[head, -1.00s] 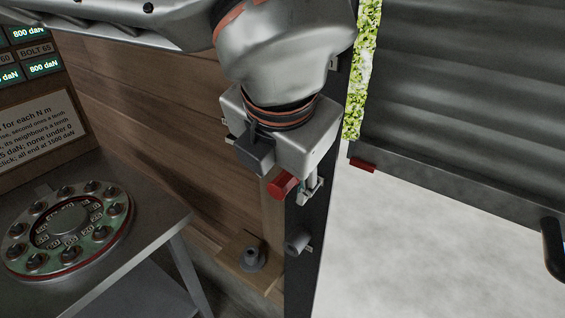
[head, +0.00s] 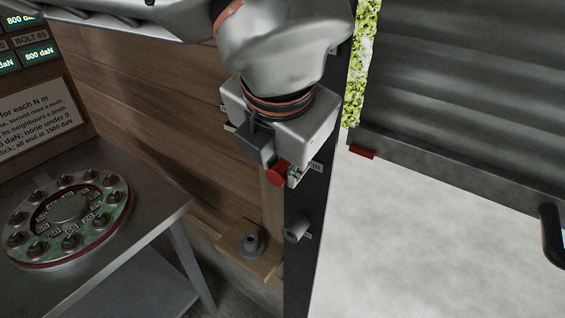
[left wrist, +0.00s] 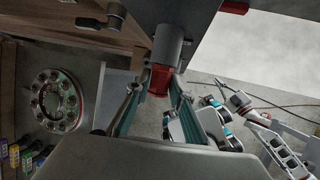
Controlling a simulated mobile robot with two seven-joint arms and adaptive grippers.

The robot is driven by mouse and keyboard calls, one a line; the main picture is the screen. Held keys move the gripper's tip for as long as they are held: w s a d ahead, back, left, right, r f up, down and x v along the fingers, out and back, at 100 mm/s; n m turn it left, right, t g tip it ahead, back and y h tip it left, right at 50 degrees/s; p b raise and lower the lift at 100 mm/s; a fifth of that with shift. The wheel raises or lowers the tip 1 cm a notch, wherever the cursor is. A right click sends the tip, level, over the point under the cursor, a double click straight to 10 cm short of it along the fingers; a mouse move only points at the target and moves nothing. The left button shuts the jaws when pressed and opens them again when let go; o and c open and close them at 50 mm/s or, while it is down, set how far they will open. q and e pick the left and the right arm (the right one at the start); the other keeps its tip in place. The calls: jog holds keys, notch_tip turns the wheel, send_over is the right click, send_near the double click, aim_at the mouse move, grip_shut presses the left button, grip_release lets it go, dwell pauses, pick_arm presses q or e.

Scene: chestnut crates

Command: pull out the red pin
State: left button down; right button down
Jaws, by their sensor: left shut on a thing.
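The red pin (head: 278,174) shows as a short red knob at the dark upright post, beside the wooden wall. My left gripper (head: 292,175) reaches down to it from above and is shut on it. In the left wrist view the red pin (left wrist: 160,78) lies between the far ends of the two teal-lined fingers (left wrist: 158,96). In the head view the fingers are mostly hidden behind the knob and the wrist. I do not make out my right gripper.
A grey cylinder (head: 297,230) sticks out of the dark post (head: 307,265) below the pin. A wooden block (head: 262,267) carries a grey fitting. A metal table (head: 160,205) with a round socket dial (head: 122,215) stands left. Pale floor lies open at right.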

pick_arm(q)
jog(key=shift+s+a, duration=0.35)
jog(key=shift+s, duration=0.15)
dwell(0.7)
jog(key=shift+s+a, duration=0.25)
jog(key=shift+s, duration=0.1)
jog(key=shift+s+a, duration=0.75)
jog(key=shift+s, duration=0.3)
jog(key=shift+s+a, duration=0.75)
jog(key=shift+s, duration=0.25)
